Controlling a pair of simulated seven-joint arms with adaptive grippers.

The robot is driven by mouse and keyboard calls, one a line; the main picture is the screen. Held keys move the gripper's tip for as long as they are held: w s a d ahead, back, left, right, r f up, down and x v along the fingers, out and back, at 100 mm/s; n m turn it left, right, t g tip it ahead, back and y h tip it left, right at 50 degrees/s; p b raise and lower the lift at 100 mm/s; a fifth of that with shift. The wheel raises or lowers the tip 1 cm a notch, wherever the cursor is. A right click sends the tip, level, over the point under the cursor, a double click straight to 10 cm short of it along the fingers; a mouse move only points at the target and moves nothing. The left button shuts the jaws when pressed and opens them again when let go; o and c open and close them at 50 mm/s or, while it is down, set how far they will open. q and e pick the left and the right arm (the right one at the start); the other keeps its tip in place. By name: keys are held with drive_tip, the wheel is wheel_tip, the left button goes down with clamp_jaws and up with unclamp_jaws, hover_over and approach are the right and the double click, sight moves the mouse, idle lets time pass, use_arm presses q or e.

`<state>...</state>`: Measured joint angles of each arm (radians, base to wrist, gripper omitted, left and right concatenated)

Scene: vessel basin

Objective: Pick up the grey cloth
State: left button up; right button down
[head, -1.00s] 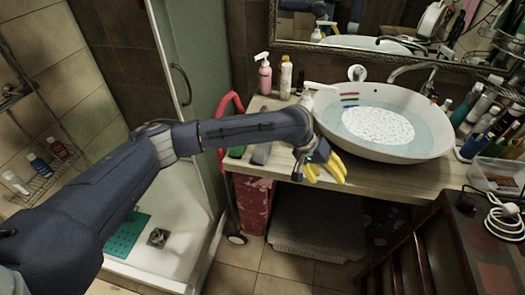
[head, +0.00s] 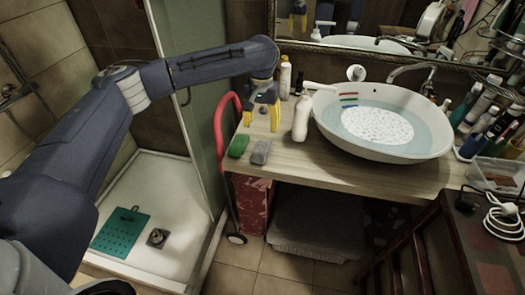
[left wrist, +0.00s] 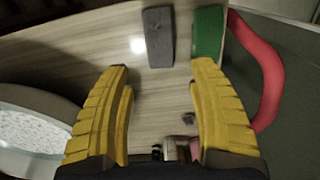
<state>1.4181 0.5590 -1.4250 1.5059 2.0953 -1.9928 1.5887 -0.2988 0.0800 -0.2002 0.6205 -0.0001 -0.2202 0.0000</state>
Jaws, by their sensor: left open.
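The grey cloth (head: 260,153), a small flat grey block shape, lies on the wooden counter near its front left edge. It also shows in the left wrist view (left wrist: 158,40), at the top middle. A green sponge-like block (head: 238,146) lies close to its left in the head view. My left gripper (head: 262,122) has yellow fingers pointing down, spread apart and empty, behind the cloth and above the counter. In the left wrist view the fingertips (left wrist: 162,72) are apart, with the cloth beyond the gap. My right gripper is not in view.
A white bottle (head: 302,118) stands right of my left gripper, beside the white basin (head: 385,153) of water. A red curved tube (head: 221,125) stands at the counter's left edge. The counter (head: 300,160) is clear right of the cloth.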

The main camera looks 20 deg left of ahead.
sight(262, 147)
use_arm(q)
drive_tip(key=shift+s+f, duration=0.1)
drive_tip(key=shift+f, duration=6.1)
drive_tip(key=c, duration=0.7)
drive_tip(key=shift+c, duration=0.2)
